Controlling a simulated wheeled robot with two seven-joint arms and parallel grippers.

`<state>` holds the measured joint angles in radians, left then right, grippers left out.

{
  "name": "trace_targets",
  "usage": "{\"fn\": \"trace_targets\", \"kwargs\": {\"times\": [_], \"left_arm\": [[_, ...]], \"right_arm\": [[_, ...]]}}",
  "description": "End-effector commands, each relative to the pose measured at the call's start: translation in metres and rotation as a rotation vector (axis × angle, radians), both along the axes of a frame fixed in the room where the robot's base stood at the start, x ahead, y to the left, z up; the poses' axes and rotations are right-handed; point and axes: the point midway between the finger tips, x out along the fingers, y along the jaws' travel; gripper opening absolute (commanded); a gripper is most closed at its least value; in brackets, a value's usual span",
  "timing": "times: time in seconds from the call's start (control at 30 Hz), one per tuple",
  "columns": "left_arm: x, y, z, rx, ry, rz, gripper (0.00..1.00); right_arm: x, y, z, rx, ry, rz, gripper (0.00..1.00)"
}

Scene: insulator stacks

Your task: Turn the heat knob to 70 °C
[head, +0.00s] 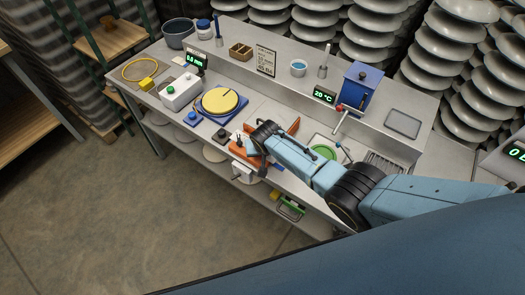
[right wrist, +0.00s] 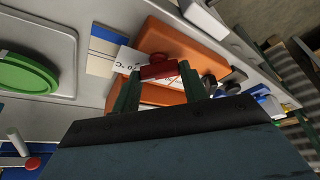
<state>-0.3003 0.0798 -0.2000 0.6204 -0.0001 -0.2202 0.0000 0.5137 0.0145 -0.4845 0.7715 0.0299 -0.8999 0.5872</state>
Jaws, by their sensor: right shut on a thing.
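A red knob (right wrist: 158,70) sits on an orange unit (right wrist: 180,38) in the right wrist view. The green fingers of my right gripper (right wrist: 158,84) are shut on it from both sides. A white card (right wrist: 125,61) with tilted lettering lies beside the knob; its text is hard to read. In the head view the orange unit (head: 243,150) is partly hidden by my right arm, and the knob cannot be made out. A small display (head: 323,95) beside a blue box reads 20 °C. My left gripper is not in view.
A yellow disc (head: 220,101) and a green round dish (head: 323,152) are on the bench. The green dish (right wrist: 25,75) also shows in the right wrist view. Insulator stacks fill the back.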

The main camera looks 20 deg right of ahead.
Motion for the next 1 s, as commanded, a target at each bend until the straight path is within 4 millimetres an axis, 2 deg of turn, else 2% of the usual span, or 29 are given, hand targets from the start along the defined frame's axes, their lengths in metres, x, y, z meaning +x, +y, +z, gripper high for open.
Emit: {"fn": "trace_targets", "kwargs": {"times": [0.07, 0.1, 0.27, 0.67, 1.0], "left_arm": [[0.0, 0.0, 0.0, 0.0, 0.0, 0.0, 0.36], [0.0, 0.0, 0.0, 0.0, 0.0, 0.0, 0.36], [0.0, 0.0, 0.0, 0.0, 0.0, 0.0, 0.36], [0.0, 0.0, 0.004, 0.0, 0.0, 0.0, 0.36], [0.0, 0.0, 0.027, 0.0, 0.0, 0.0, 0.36]], "right_arm": [[0.001, 0.0, 0.001, 0.002, -0.002, -0.002, 0.21], [0.001, 0.0, 0.001, 0.002, -0.002, -0.002, 0.45], [0.001, 0.0, 0.001, 0.002, -0.001, -0.001, 0.65], [-0.002, 0.0, 0.006, 0.001, 0.0, -0.001, 0.65], [-0.019, 0.003, 0.049, 0.002, -0.001, 0.0, 0.65]]}}
